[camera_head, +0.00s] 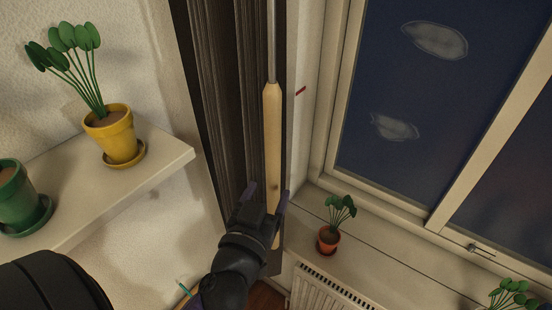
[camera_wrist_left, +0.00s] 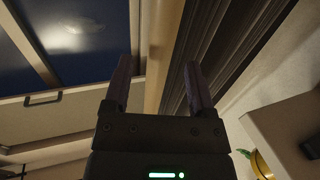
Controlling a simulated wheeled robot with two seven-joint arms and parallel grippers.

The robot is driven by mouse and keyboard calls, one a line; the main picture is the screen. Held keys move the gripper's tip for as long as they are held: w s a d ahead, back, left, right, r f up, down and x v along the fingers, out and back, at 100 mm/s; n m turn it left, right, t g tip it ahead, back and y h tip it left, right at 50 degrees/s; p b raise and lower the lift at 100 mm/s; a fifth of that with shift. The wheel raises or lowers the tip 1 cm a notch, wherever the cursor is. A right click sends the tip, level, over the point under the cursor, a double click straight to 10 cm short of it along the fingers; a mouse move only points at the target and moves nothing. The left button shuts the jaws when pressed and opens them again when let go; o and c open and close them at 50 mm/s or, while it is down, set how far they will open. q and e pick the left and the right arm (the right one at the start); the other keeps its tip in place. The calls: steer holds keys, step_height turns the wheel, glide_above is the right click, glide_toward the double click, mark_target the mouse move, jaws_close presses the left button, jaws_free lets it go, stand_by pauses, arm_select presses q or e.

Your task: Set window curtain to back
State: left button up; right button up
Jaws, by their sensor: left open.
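The dark pleated curtain (camera_head: 215,60) is gathered in a narrow bundle at the left side of the window (camera_head: 420,100). A pale wooden wand (camera_head: 272,130) hangs in front of it from a thin metal rod. My left gripper (camera_head: 265,194) is open at the wand's lower part, with the wand passing between the fingers' lines. In the left wrist view the wand (camera_wrist_left: 163,40) runs between the open fingertips (camera_wrist_left: 156,66), with the curtain (camera_wrist_left: 215,45) just right of it. Contact with the wand cannot be told. My right gripper is not seen.
A wall shelf (camera_head: 160,165) at left holds a yellow potted plant (camera_head: 115,136) and a green pot (camera_head: 15,190). The window sill (camera_head: 375,245) at right holds a small potted plant (camera_head: 329,238), with another at the lower right (camera_head: 510,295). A radiator (camera_head: 320,290) stands below the sill.

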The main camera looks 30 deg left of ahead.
mark_target(276, 174)
arm_select(q)
steer(key=p+x, duration=0.1)
steer(key=x, duration=0.4)
steer(key=shift+w+a+f, duration=0.1)
steer(key=shift+w, duration=0.3)
jaws_close()
stand_by(1.0)
